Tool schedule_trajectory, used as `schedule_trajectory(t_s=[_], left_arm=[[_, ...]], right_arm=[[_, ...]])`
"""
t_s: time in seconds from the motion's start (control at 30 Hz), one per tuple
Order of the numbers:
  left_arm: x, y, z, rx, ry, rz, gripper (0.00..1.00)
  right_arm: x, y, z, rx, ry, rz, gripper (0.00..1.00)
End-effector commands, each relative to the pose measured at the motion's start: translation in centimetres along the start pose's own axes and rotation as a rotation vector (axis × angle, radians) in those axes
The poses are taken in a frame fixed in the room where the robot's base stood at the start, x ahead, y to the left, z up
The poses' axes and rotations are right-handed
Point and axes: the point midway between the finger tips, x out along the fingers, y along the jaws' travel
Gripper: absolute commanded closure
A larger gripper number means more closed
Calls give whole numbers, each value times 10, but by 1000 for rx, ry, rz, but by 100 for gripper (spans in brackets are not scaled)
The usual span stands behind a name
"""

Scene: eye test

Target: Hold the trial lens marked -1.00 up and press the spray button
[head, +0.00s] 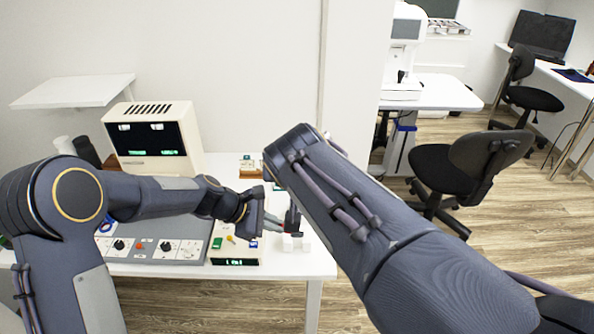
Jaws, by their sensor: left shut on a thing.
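My left gripper (257,213) is over the right part of the white table, above a small pale box with a green lit display (236,262). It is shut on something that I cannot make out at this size. A thin reddish and green item (272,222) shows just right of its fingers. I cannot read a -1.00 mark on anything, and no spray button can be told apart.
A grey control panel (180,248) with knobs lies left of the display box. A cream machine with a dark screen (152,139) stands behind. White blocks (296,242) sit near the table's right side. Office chairs (466,165) stand on the floor at right.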

Motion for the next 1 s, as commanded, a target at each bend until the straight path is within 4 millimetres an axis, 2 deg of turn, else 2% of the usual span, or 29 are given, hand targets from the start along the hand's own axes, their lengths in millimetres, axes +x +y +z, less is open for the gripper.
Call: schedule_trajectory(t_s=[0.7,1.0], left_arm=[[-40,-20,37,1,-1,1,100],[-43,-23,40,1,0,1,100]], right_arm=[[-22,0,-23,0,0,0,100],[-23,0,-24,0,0,0,100]])
